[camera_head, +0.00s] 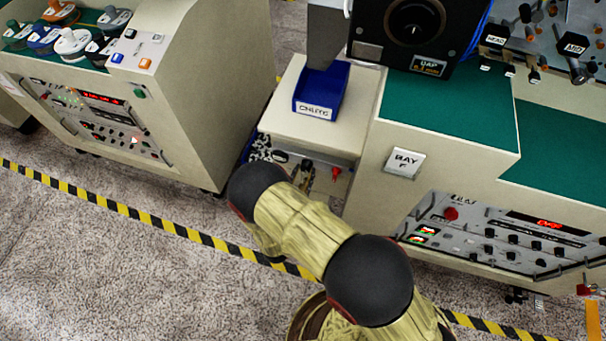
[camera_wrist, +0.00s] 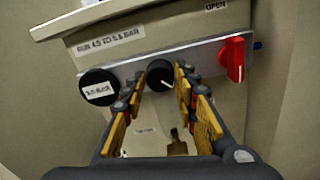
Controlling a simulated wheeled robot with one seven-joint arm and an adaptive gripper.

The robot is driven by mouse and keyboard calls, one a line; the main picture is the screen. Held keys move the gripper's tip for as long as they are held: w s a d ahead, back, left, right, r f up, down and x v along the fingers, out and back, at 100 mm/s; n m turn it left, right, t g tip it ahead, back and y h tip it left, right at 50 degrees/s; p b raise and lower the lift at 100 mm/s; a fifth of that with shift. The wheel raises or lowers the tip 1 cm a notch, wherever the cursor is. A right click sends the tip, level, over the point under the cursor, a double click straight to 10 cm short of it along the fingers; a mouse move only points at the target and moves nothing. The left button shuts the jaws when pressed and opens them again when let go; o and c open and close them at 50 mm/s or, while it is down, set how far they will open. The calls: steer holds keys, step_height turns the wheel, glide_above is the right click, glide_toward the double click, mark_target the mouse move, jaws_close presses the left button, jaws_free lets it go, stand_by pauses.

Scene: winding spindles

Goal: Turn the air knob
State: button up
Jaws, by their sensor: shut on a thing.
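The air knob (camera_wrist: 159,72) is a round black knob with a white pointer line, in the middle of a grey metal strip in the wrist view. The line slants down to the right. My gripper (camera_wrist: 161,88) is shut on the knob, with one yellow-and-black finger on its left and one on its right. The fingers hide parts of the knob's sides. In the head view my arm bends towards the low cabinet below the blue bin, and the knob cannot be made out clearly there.
A round black gauge (camera_wrist: 98,87) sits left of the knob, under a pressure label (camera_wrist: 109,41). A red lever (camera_wrist: 235,60) stands close on the right, below an OPEN label. A blue bin (camera_head: 321,91) rests on the cabinet top. Machines flank the cabinet on both sides.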

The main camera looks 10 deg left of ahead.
steer(key=shift+m, duration=0.3)
steer(key=m+b, duration=0.1)
steer(key=m, duration=0.4)
steer(key=shift+d+f+m, duration=0.1)
steer(key=shift+m, duration=0.3)
steer(key=m+b, duration=0.2)
steer(key=m, duration=0.4)
steer(key=shift+f+b, duration=0.1)
steer(key=shift+b, duration=0.25)
steer(key=shift+m, duration=0.4)
steer(key=o, duration=1.2)
steer(key=shift+c, duration=0.2)
steer(key=shift+s, duration=0.1)
